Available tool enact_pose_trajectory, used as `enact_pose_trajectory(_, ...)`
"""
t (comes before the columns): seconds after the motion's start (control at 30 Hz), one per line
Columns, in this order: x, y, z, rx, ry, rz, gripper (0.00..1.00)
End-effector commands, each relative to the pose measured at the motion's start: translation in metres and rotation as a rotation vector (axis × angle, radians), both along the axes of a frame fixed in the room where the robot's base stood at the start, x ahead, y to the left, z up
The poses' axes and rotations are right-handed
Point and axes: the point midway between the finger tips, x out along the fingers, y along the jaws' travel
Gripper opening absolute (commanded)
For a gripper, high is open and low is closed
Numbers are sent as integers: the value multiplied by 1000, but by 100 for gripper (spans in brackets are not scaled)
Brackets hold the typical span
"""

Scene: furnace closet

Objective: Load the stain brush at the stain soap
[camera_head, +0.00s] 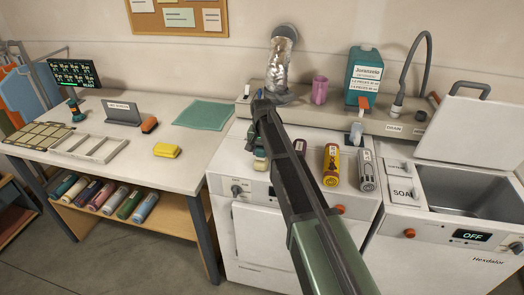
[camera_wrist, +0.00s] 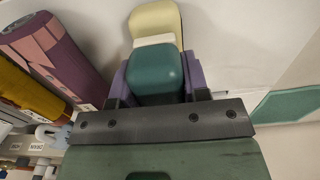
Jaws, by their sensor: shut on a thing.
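In the wrist view my gripper (camera_wrist: 157,82) is shut on a teal block (camera_wrist: 155,72), which looks like the stain brush's grip. A white strip (camera_wrist: 154,40) shows just past the teal block, and a cream piece (camera_wrist: 155,18) lies beyond it. The cream piece may be the stain soap. I cannot tell whether the strip and the cream piece touch. In the head view a small cream and green thing (camera_head: 260,163) shows on the white machine top beside my arm. My arm hides most of that spot and my fingertips there.
An open washer tub (camera_head: 460,190) is at right.

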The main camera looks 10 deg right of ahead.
Motion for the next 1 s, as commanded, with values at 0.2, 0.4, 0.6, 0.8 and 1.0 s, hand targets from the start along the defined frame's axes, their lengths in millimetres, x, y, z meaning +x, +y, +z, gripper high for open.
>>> enact_pose_trajectory(0.2, 0, 0, -3, 0, 0, 0, 23)
enact_pose_trajectory(0.4, 0, 0, -6, 0, 0, 0, 23)
enact_pose_trajectory(0.6, 0, 0, -8, 0, 0, 0, 23)
enact_pose_trajectory(0.8, 0, 0, -7, 0, 0, 0, 23)
enact_pose_trajectory(1.0, 0, 0, -8, 0, 0, 0, 23)
